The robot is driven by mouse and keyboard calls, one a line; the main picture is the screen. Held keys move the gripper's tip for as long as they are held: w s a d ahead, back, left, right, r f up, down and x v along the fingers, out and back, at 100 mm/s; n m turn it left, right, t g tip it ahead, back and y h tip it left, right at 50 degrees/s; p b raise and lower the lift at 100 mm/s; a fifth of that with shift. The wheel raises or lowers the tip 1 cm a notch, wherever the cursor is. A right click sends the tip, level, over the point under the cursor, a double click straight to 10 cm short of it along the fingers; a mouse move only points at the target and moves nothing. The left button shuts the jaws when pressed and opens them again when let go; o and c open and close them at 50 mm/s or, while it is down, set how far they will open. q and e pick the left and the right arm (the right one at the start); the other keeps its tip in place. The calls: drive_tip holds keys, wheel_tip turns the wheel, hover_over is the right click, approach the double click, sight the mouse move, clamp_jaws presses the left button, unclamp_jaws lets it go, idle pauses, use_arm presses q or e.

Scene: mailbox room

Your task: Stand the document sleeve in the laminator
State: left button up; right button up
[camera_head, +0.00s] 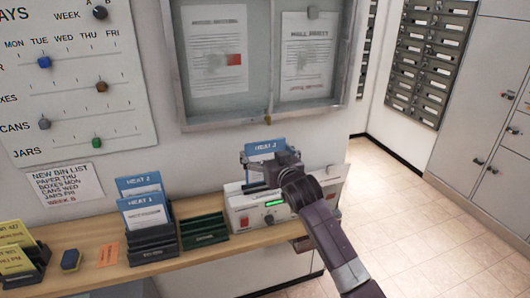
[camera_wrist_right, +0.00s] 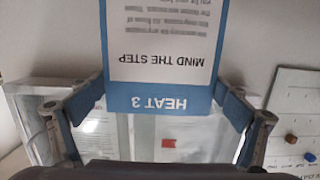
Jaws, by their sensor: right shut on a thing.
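The document sleeve (camera_head: 264,147) has a blue top band and a white sheet. In the right wrist view the sleeve (camera_wrist_right: 160,72) appears upside down, reading HEAT 3 and MIND THE STEP. My right gripper (camera_head: 270,163) is shut on it, with a finger at each side edge in the wrist view (camera_wrist_right: 163,95). My left gripper is out of view.
Left of the laminator on the wooden shelf (camera_head: 190,241) are a green rack (camera_head: 203,231) and a dark rack (camera_head: 152,243) with blue HEAT sleeves (camera_head: 143,208). A framed notice board (camera_head: 258,117) hangs close above. Open floor (camera_head: 430,215) lies to the right.

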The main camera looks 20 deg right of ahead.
wheel_tip(320, 180, down, 2)
drive_tip(key=shift+a+f+b, duration=0.1)
drive_tip(key=shift+f+b, duration=0.1)
drive_tip(key=shift+b, duration=0.3)
drive_tip(key=shift+f+b, duration=0.65)
drive_tip(key=shift+f, duration=0.7)
drive_tip(key=shift+f+b, duration=0.7)
drive_tip(key=shift+f, duration=0.6)
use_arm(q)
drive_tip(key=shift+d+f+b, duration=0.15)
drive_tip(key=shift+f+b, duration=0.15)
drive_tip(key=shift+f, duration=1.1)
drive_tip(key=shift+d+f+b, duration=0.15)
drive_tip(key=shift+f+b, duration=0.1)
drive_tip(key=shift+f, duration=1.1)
use_arm(e)
drive_tip(key=shift+f, duration=1.05)
drive_tip(key=o, duration=0.9)
drive_tip(key=shift+c, duration=0.2)
drive_tip(key=shift+s, duration=0.15)
drive_tip(key=s+r, duration=0.1)
drive_tip(key=s, duration=1)
drive_tip(key=shift+s+d+r, duration=0.25)
drive_tip(key=shift+s+r, duration=0.05)
drive_tip(key=shift+r, duration=0.1)
